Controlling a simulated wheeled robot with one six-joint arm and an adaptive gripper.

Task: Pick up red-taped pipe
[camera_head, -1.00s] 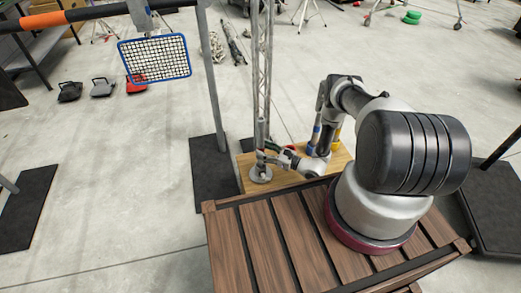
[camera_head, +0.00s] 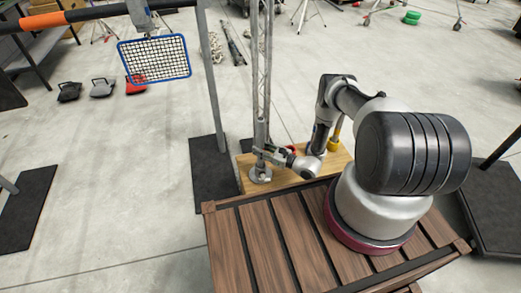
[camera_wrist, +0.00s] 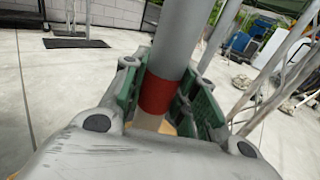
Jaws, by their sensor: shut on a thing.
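The red-taped pipe is a grey upright tube with a red band (camera_wrist: 158,95) around it, seen close in the wrist view. Its paler lower part shows below the band. My gripper (camera_wrist: 158,100) has its green-padded fingers on both sides of the pipe at the tape, shut on it. In the head view my gripper (camera_head: 264,153) is at the foot of the pipe (camera_head: 260,132), low over a wooden board (camera_head: 293,178). The tape itself cannot be made out there. A round grey flange (camera_head: 260,175) sits at the board's left end, below the gripper.
A tall metal lattice (camera_head: 262,70) rises right behind the pipe. A brown slatted platform (camera_head: 262,235) is in front. A grey post on a dark base (camera_head: 211,175) stands to the left. A blue-framed net (camera_head: 155,58) hangs at upper left. Open concrete floor lies around.

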